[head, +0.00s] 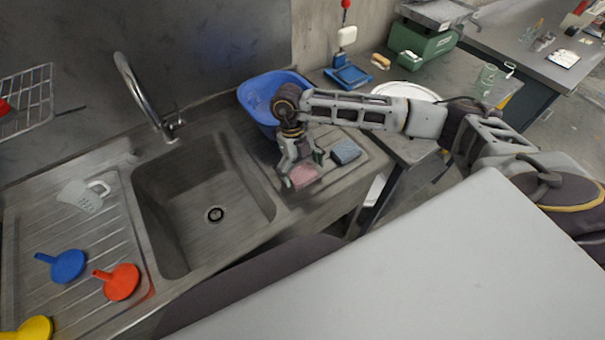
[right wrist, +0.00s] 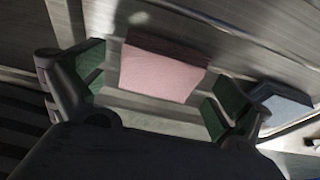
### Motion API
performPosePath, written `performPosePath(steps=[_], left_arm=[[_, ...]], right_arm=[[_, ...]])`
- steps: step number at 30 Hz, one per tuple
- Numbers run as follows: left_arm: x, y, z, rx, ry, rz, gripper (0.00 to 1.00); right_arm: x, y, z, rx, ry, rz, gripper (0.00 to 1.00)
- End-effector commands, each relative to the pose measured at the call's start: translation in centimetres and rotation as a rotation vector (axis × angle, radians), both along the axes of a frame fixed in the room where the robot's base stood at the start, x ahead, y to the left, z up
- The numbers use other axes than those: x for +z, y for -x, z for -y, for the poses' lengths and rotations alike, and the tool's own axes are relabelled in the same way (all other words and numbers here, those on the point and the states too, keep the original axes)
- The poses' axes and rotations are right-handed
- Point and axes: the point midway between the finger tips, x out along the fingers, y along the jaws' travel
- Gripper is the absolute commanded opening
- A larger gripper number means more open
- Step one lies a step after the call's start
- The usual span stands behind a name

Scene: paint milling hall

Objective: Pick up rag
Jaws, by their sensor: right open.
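A pink folded cloth (head: 303,177), which looks like the rag, lies on the ribbed steel drainboard to the right of the sink basin. My right gripper (head: 301,167) is open just over it, pointing down. In the right wrist view the pink cloth (right wrist: 163,67) shows between and beyond the two green-padded fingers of the gripper (right wrist: 155,92), with gaps on both sides. My left gripper is not in view.
A blue basin (head: 262,92) stands close behind my right gripper. The sink basin (head: 190,215) with its tap (head: 142,98) is to the left. A clear jug (head: 82,196), a blue funnel (head: 66,266) and a red funnel (head: 121,283) are on the left drainboard.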

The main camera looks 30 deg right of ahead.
Motion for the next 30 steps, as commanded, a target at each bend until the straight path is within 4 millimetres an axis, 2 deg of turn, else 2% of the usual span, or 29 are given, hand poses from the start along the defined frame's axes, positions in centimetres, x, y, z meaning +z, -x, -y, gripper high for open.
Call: performPosePath(steps=[10, 20, 30], left_arm=[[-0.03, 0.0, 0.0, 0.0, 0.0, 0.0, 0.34], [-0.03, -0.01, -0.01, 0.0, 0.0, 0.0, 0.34], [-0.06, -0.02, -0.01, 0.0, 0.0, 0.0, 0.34]], right_arm=[[0.01, -0.01, 0.01, -0.001, 0.0, 0.0, 1.0], [0.01, -0.01, 0.01, -0.001, 0.0, 0.0, 0.6], [0.19, -0.03, 0.02, -0.001, 0.0, 0.0, 0.6]])
